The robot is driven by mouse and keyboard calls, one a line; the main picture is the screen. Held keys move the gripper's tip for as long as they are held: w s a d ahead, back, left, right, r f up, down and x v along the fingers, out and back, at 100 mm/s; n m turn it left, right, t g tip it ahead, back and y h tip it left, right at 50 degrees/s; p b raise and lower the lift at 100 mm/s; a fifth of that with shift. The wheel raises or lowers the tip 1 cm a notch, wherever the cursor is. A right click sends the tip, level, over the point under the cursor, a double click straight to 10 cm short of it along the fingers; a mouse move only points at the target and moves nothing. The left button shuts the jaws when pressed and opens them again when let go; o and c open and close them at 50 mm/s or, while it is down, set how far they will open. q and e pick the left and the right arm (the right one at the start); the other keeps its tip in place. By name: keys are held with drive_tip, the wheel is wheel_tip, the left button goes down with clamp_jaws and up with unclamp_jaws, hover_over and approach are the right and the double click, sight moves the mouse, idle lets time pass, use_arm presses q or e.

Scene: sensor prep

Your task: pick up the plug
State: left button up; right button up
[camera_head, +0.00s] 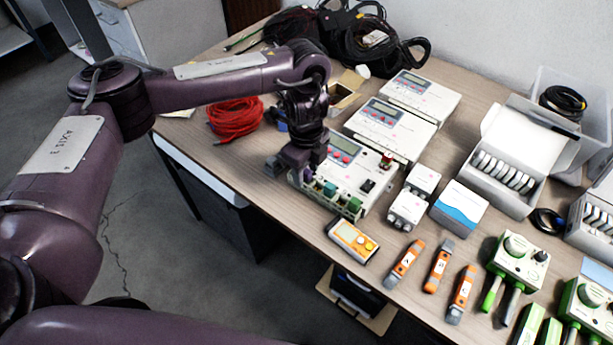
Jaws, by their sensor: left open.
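My left gripper (287,168) comes down over the left front corner of the nearest white controller box (356,176). It is open, and I see nothing held between its fingers. I cannot tell which one is the task's plug, or whether the gripper touches any. My right gripper is not in view.
Two more controller boxes (420,96) stand behind. A red cable coil (235,117) lies left. An orange-and-white meter (352,240) and several orange testers (405,264) lie at the front edge. A white open box (503,172) stands right. Black cables (350,35) lie at the back.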

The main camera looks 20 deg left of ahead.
use_arm(q)
clamp_jaws()
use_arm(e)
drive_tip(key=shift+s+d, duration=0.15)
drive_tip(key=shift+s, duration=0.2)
use_arm(q)
drive_tip(key=shift+r, duration=0.1)
